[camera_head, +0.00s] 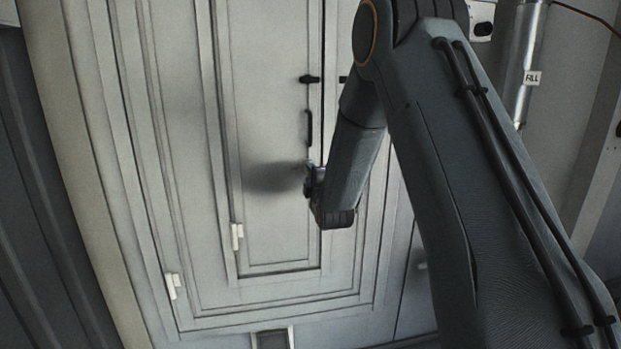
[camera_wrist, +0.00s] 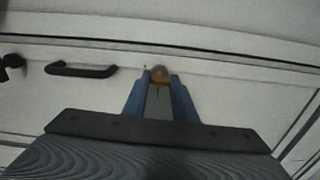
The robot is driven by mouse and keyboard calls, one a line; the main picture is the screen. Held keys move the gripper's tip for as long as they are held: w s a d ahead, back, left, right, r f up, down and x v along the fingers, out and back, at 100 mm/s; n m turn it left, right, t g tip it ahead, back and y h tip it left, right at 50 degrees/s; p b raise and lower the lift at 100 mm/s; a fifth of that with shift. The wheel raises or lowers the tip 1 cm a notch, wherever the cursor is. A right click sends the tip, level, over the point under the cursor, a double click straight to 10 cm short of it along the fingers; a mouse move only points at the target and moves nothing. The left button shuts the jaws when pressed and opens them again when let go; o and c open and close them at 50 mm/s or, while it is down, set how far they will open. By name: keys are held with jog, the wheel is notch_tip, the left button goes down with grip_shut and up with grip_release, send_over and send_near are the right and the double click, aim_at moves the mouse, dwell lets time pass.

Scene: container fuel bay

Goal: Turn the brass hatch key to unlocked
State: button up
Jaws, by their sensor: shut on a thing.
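The brass hatch key (camera_wrist: 160,72) shows in the wrist view as a small rounded brass piece against the pale hatch panel. My gripper (camera_wrist: 160,84) is at the panel with its two blue fingers closed in on the key, one on each side. The fingertips hide part of the key, and I cannot tell its turn angle. In the head view my gripper (camera_head: 311,180) reaches the pale hatch door (camera_head: 270,120) from the right. The key is hidden there behind the gripper and wrist.
A black handle (camera_wrist: 82,70) is left of the key in the wrist view; it also shows above my gripper in the head view (camera_head: 309,128). A dark latch (camera_head: 310,79) is higher up. White hinges (camera_head: 237,236) sit lower left. A pipe (camera_head: 524,65) stands at right.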

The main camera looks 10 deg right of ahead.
jog(key=shift+d+r+n, duration=0.15)
jog(key=shift+n, duration=0.25)
jog(key=o, duration=1)
jog(key=shift+d, duration=0.1)
jog(key=shift+o, duration=0.2)
jog(key=shift+a, duration=0.2)
jog(key=s+b, duration=0.1)
jog(key=s, duration=0.6)
jog(key=shift+s+b, duration=0.3)
jog(key=shift+s, duration=0.1)
